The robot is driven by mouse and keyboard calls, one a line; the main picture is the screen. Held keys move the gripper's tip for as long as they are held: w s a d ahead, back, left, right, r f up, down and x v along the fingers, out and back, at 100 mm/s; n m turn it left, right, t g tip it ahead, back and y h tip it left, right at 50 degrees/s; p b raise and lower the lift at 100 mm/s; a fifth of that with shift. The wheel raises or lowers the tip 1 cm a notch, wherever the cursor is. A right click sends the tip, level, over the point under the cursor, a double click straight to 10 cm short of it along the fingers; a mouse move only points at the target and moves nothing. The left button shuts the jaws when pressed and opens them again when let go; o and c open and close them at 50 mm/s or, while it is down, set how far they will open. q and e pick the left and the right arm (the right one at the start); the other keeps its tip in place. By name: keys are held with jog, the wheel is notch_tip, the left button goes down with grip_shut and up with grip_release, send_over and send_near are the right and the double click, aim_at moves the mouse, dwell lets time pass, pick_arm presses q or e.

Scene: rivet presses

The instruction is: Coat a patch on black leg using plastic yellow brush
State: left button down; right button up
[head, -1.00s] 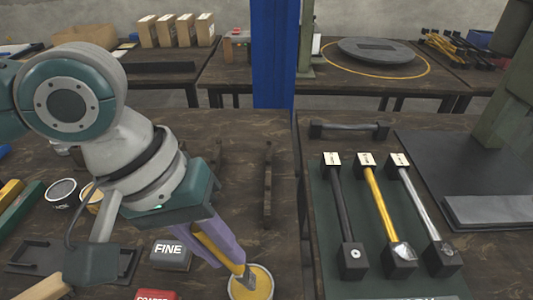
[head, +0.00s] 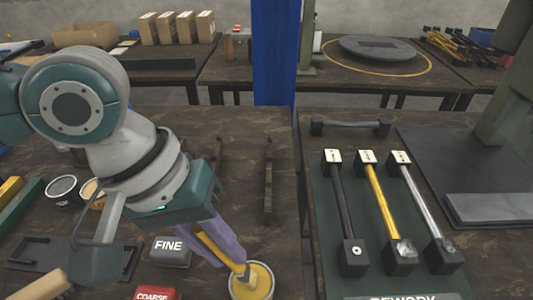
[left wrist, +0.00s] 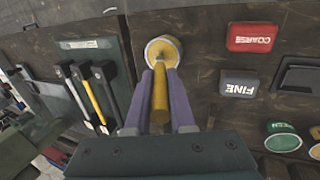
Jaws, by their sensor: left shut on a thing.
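My left gripper (head: 222,243) is shut on the yellow brush (head: 212,246), with its purple fingers on either side of the handle. In the left wrist view the yellow handle (left wrist: 160,95) runs between the fingers. The brush is tilted, and its head is at an open tin (head: 251,280) of yellowish contents. I cannot tell how deep it reaches. The black leg (head: 343,215) lies on the green mat (head: 320,240) at right, beside a yellow leg (head: 382,210) and a silver leg (head: 420,205). Each has blocks at its ends. My right gripper is not in view.
A grey FINE block (head: 170,251) and a red COARSE block (head: 155,293) sit left of the tin. More tins (head: 62,190) stand further left. A dark handled bar (head: 350,127) lies behind the legs. A blue post (head: 273,55) rises behind the table gap.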

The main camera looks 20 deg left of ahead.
pick_arm(q)
jog(key=shift+a+f+p, duration=0.1)
jog(key=shift+f+p, duration=0.05)
jog(key=shift+p, duration=0.2)
dwell(1.3)
notch_tip(320, 180, up, 7)
jog(key=p, duration=0.9)
dwell(0.6)
